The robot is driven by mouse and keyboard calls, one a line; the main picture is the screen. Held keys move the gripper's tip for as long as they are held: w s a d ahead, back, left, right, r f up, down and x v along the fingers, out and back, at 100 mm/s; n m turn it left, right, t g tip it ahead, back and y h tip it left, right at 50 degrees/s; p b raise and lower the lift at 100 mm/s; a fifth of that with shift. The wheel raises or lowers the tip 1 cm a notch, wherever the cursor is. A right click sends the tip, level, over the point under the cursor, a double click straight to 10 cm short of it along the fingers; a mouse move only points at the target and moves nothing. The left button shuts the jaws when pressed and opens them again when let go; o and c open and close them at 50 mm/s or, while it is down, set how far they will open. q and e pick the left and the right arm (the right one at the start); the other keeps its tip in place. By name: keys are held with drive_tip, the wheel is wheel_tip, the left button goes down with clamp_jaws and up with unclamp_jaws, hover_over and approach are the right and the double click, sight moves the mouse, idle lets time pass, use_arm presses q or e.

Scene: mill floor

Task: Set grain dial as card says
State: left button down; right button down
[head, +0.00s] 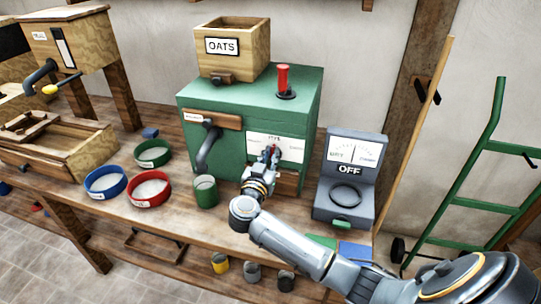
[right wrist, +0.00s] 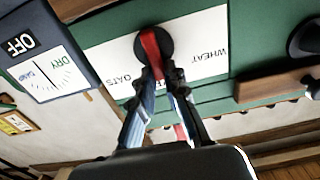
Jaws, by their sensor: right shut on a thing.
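The grain dial is a white plate (head: 291,149) on the front of the green mill (head: 215,118). In the right wrist view the plate (right wrist: 205,73), seen turned over, bears the words OATS and WHEAT. Its red pointer (right wrist: 152,52) sits on a black hub and lies between the two words. My right gripper (right wrist: 163,82) is shut on the red pointer; in the head view it (head: 271,157) covers part of the dial. My left gripper is not in view. I cannot make out a readable instruction card.
A wooden OATS hopper (head: 237,52) and red lever (head: 283,78) stand on the mill. A grey meter marked OFF (head: 347,190) stands right of it. A green cup (head: 205,191) and red (head: 149,189), blue (head: 105,182) and green (head: 152,153) bowls stand to the left.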

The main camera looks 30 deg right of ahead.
drive_tip(key=shift+s+d+f+m+p, duration=0.25)
drive_tip(key=shift+m+p, duration=0.55)
drive_tip(key=shift+m, duration=1.15)
drive_tip(key=shift+s+d+f+m+p, duration=0.3)
drive_tip(key=shift+m+p, duration=0.55)
drive_tip(key=shift+m, duration=1.05)
drive_tip(key=shift+s+d+f+m+p, duration=0.1)
drive_tip(key=shift+s+f+m+p, duration=0.2)
drive_tip(key=shift+m+p, duration=1.1)
drive_tip(key=shift+m+b, duration=0.6)
drive_tip(key=shift+m, duration=0.15)
drive_tip(key=c, duration=1.4)
unclamp_jaws()
drive_tip(key=shift+r, duration=0.1)
drive_tip(key=shift+o, duration=0.2)
drive_tip(key=v, duration=0.7)
drive_tip(key=shift+s+a, duration=0.15)
drive_tip(key=shift+s, duration=0.1)
